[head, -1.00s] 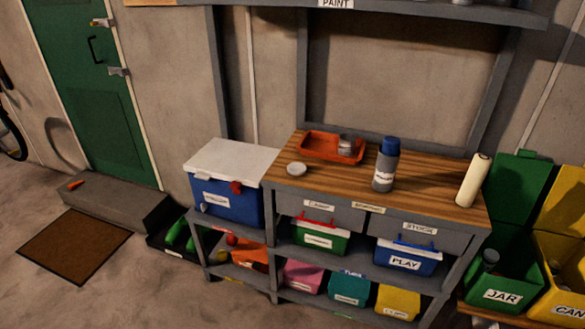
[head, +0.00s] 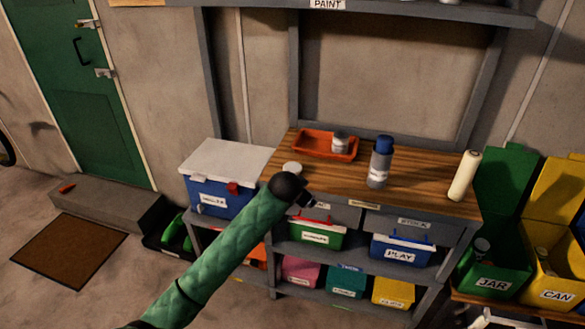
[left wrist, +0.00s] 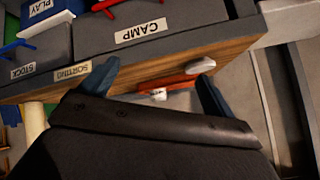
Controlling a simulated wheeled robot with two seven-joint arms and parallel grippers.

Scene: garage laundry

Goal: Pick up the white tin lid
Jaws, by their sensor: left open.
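The white tin lid (head: 292,168) lies near the front left of the wooden worktop (head: 420,190). In the left wrist view the lid (left wrist: 201,66) shows near the tip of the right-hand finger, farther off. My left gripper (head: 308,199) is in front of the bench's front edge in the head view. Its two blue-grey fingers stand apart with nothing between them in the left wrist view (left wrist: 158,70). My right gripper is in neither view.
An orange tray (head: 308,148) with a grey tin (head: 340,142) stands behind the lid. A blue-capped bottle (head: 379,165) and a cream roll (head: 464,176) stand farther right. A white-lidded blue cooler (head: 227,160) is left of the bench. Drawers lie below the worktop edge.

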